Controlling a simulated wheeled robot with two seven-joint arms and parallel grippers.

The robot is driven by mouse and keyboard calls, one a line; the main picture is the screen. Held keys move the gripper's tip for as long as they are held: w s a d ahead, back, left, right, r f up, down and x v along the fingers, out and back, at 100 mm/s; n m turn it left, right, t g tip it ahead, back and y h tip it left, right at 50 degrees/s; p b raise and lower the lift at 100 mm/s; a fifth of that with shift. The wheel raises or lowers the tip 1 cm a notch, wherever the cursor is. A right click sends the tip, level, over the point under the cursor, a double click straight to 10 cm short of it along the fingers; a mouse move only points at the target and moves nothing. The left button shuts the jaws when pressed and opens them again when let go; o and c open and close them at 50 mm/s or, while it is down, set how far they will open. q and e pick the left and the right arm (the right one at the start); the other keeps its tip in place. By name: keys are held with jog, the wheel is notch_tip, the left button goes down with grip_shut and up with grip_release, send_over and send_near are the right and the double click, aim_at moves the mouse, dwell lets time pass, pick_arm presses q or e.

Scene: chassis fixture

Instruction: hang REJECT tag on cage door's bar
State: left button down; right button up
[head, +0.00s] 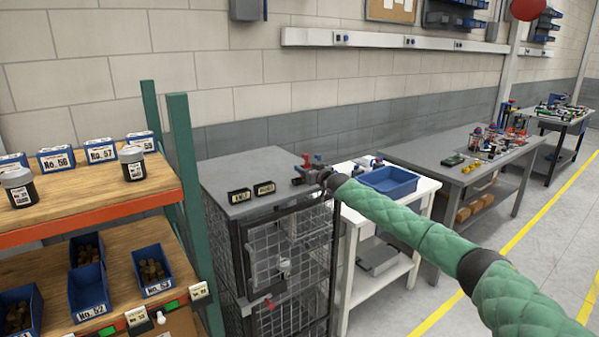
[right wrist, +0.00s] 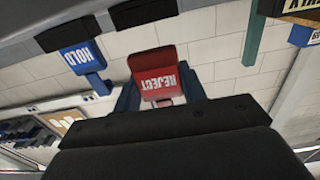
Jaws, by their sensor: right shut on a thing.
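The red REJECT tag (right wrist: 157,72) is between the blue fingers of my right gripper (right wrist: 164,98) in the right wrist view, its lettering upside down. In the head view my right gripper (head: 308,172) is shut on it, over the right part of the grey cage top. The cage (head: 262,163) stands between shelf rack and white table. Its mesh door (head: 290,262) is below and in front of the gripper, with a dark frame. The tag is apart from the door. My left gripper is not in view.
Two black label blocks (head: 238,196) stand on the cage top. A blue HOLD tag (right wrist: 82,58) shows beside a black block in the right wrist view. A green rack post (head: 190,190) stands close left. A white table (head: 395,205) with a blue tray (head: 388,181) is at right.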

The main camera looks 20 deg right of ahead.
jog(key=p+v, duration=0.1)
jog(key=v, duration=0.3)
jog(key=shift+s+r, duration=0.1)
jog(key=shift+s, duration=0.05)
dwell(0.4)
